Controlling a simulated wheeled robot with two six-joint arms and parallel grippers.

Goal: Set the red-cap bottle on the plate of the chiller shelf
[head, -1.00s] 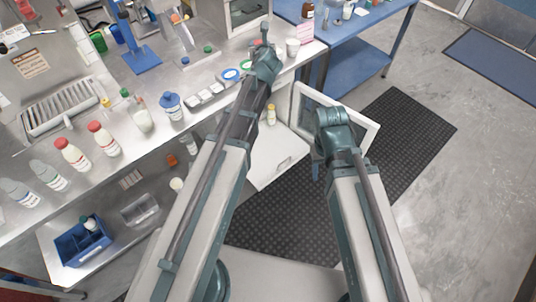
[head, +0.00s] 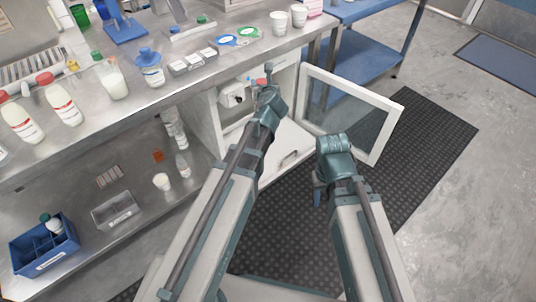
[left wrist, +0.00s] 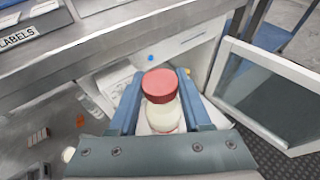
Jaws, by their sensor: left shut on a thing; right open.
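The red-cap bottle (left wrist: 161,98), with a pale body, stands between the fingers of my left gripper (left wrist: 157,78) in the left wrist view. That gripper is shut on it. In the head view my left gripper (head: 268,78) is in front of the open chiller (head: 205,110) under the bench; the bottle is mostly hidden there by the gripper. I cannot make out the plate clearly. My right gripper (head: 318,192) is open and empty, right of the left arm.
The chiller's glass door (head: 350,110) stands open to the right. A white device (head: 232,95) sits inside the chiller. The bench edge (head: 215,82) runs above it. Other red-capped bottles (head: 62,100) stand on the bench at left. A dark mat (head: 400,150) covers the floor.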

